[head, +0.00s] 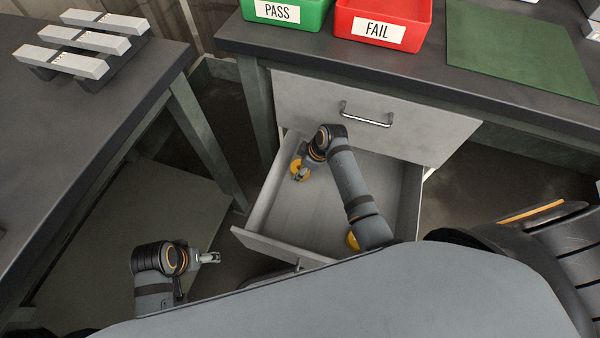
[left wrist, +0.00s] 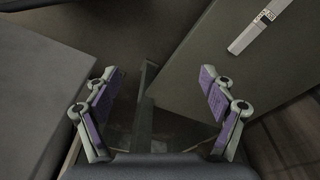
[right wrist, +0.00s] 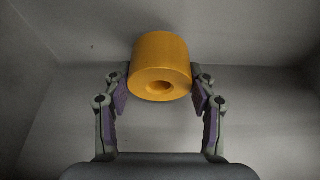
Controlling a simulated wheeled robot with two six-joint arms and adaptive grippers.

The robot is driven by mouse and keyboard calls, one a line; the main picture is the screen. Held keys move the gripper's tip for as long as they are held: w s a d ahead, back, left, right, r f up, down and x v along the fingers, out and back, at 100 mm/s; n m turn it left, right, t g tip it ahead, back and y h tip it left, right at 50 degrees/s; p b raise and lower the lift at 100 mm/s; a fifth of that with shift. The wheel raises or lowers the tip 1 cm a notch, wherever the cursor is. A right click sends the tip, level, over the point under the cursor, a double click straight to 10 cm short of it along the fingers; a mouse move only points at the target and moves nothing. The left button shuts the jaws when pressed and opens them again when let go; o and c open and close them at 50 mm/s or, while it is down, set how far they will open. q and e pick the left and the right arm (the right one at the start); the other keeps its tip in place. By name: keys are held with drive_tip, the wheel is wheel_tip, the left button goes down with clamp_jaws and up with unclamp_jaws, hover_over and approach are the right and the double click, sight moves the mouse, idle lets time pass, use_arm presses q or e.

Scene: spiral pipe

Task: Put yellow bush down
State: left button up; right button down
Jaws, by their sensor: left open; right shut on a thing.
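The yellow bush (right wrist: 161,62) is a short cylinder with a hole in its end. In the right wrist view it sits between the fingertips of my right gripper (right wrist: 158,90), which is shut on it. In the head view this bush (head: 296,166) and my right gripper (head: 301,173) are inside the open drawer, near its left wall. Whether the bush touches the drawer floor cannot be told. A second yellow piece (head: 353,240) lies in the drawer near its front, partly hidden by my right arm. My left gripper (head: 212,257) is open and empty, outside the drawer to the left; its fingers (left wrist: 160,88) are spread wide.
The open drawer (head: 262,244) hangs under the dark workbench; its middle floor is clear. A closed drawer with a handle (head: 366,117) is above it. A green PASS bin (head: 308,20), a red FAIL bin (head: 382,48) and a green mat (head: 520,55) are on the bench. Grey blocks (head: 72,65) stand on the left table.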

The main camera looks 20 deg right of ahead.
drive_tip(key=shift+w+f, duration=0.2)
drive_tip(key=shift+w, duration=0.05)
wheel_tip(320, 180, down, 3)
drive_tip(key=shift+f+b, duration=0.1)
drive_tip(key=shift+b, duration=1.05)
use_arm(q)
drive_tip(key=shift+w+d+f+t+h, duration=0.15)
drive_tip(key=shift+d+f+t, duration=0.15)
drive_tip(key=shift+f, duration=0.2)
drive_tip(key=shift+w+d+f+t+h, duration=0.15)
drive_tip(key=shift+d+f+t, duration=0.1)
drive_tip(key=shift+f, duration=0.25)
use_arm(e)
drive_tip(key=shift+c, duration=2.1)
unclamp_jaws()
drive_tip(key=p+v, duration=0.2)
drive_tip(key=v, duration=0.3)
drive_tip(key=shift+p, duration=0.4)
drive_tip(key=shift+p+v, duration=0.35)
drive_tip(key=shift+v, duration=0.75)
use_arm(q)
drive_tip(key=shift+s+a+r+g+y, duration=0.1)
drive_tip(key=shift+a+r+g+y, duration=0.1)
drive_tip(key=shift+a+g, duration=0.2)
drive_tip(key=shift+s+a+r+g+y, duration=0.1)
drive_tip(key=shift+a+g+y, duration=0.15)
drive_tip(key=shift+a, duration=0.25)
use_arm(e)
drive_tip(key=shift+s+d+r, duration=0.1)
drive_tip(key=shift+r, duration=0.1)
